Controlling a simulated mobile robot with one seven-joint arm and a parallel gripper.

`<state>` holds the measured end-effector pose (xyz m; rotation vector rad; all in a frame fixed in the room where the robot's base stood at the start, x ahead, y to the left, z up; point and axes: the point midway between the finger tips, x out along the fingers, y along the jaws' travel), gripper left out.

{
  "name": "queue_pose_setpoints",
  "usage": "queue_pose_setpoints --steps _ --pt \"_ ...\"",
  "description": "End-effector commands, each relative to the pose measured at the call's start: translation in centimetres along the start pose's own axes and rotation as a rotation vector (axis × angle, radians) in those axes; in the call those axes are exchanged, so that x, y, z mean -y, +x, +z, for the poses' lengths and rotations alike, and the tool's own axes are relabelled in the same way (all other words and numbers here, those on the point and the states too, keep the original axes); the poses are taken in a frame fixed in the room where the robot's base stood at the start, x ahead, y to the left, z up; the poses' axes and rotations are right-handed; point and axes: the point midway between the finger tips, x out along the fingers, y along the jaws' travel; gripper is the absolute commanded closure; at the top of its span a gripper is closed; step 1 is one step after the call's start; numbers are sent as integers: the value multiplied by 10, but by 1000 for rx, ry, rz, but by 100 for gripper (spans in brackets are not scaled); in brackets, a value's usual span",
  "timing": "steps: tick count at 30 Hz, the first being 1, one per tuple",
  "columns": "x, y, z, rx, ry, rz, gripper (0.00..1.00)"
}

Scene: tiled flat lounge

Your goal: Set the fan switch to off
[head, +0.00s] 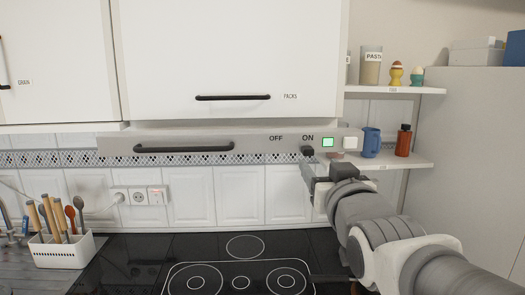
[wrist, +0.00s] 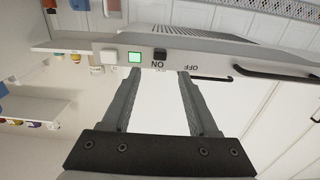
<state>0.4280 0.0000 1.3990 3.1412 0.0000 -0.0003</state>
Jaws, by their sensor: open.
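The fan switch is a black slider knob (wrist: 160,54) on the front panel of the cooker hood (head: 215,143). The knob sits at the ON label, and in the head view the knob (head: 308,151) is just below ON, to the right of OFF. A green lamp (head: 327,142) beside it is lit, and the lamp (wrist: 135,57) also shows in the wrist view. My gripper (wrist: 160,75) is open and empty, facing the panel with its fingertips on either side of the knob's place in the picture. In the head view my gripper (head: 309,172) is just below the knob; contact cannot be told.
A black handle bar (head: 184,148) is on the panel's left. A white square button (head: 350,143) is right of the lamp. A black hob (head: 240,275) lies below.

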Motion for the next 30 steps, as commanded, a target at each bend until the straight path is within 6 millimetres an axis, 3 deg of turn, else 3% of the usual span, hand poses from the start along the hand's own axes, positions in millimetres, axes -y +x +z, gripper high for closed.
queue_pose_setpoints --steps 18,30 --pt "0 77 -1 1 -1 1 40" --pt "0 88 0 -1 0 1 40"
